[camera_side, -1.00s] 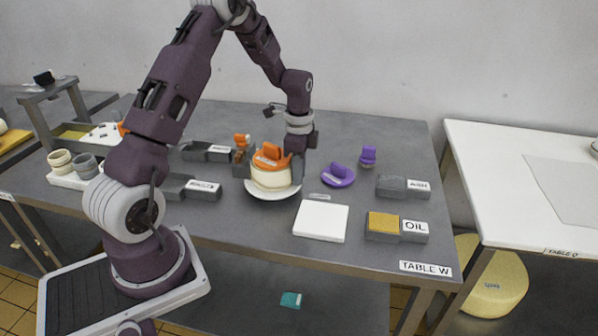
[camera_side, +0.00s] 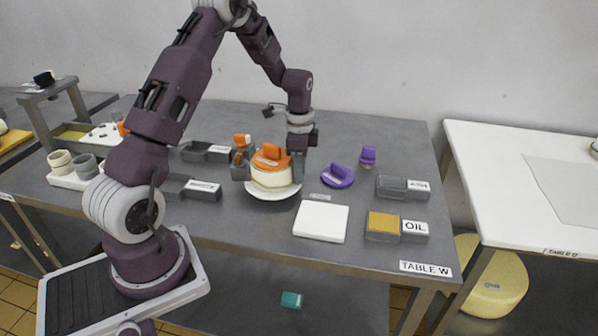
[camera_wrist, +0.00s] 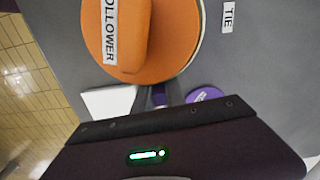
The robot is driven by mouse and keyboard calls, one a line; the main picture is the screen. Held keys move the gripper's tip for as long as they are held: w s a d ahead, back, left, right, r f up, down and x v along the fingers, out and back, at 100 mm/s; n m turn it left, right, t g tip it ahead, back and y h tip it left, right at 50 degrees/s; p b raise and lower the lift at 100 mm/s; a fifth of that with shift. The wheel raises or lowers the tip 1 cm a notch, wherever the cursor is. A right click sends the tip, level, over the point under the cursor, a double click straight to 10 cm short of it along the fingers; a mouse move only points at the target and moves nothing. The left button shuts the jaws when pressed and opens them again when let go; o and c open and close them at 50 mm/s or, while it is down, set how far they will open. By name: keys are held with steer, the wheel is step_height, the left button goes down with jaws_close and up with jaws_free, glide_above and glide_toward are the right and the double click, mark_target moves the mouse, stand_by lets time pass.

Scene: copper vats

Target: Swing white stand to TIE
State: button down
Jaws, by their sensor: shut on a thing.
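The white stand (camera_side: 262,193) shows as a round, plate-like rim on the table. A cream round block (camera_side: 270,179) sits on it, topped by an orange disc with a raised grip (camera_side: 271,156), labelled FOLLOWER in the wrist view (camera_wrist: 150,50). In the wrist view the TIE label (camera_wrist: 228,17) lies on the table to the right of the orange disc. I cannot make it out in the side view. The stand is mostly hidden under the block.
A white square board (camera_side: 321,222) lies at front right of the stand. A purple knobbed disc (camera_side: 337,176) lies to its right, with a purple-topped piece (camera_side: 368,156) behind. The OIL tray (camera_side: 397,226) is farther right. Grey labelled trays (camera_side: 192,189) stand to the left.

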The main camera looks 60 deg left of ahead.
steer(key=shift+w+a+n, duration=0.35)
steer(key=shift+a+n, duration=0.25)
steer(key=shift+n, duration=0.5)
steer(key=shift+w+a+n, duration=0.35)
steer(key=shift+a+n, duration=0.25)
steer(key=shift+n, duration=0.5)
steer(key=shift+w+a+r+n, duration=0.1)
steer(key=shift+a+n, duration=0.55)
steer(key=shift+n, duration=0.45)
steer(key=shift+w+a+n, duration=0.1)
steer(key=shift+a+n, duration=0.55)
steer(key=shift+n, duration=0.45)
steer(key=shift+s+a+n, duration=0.2)
steer(key=shift+a+n, duration=0.45)
steer(key=shift+n, duration=0.4)
steer(key=shift+s+a+n, duration=0.15)
steer(key=shift+a+n, duration=0.5)
steer(key=shift+n, duration=0.4)
steer(key=shift+s+a+n, duration=0.35)
steer(key=shift+a+n, duration=0.15)
steer(key=shift+n, duration=0.45)
steer(key=shift+s+a+n, duration=0.3)
steer(key=shift+a+n, duration=0.15)
steer(key=shift+n, duration=0.5)
steer(key=shift+s+a, duration=0.15)
steer(key=c, duration=1.4)
jaws_free()
step_height(320, 180, up, 7)
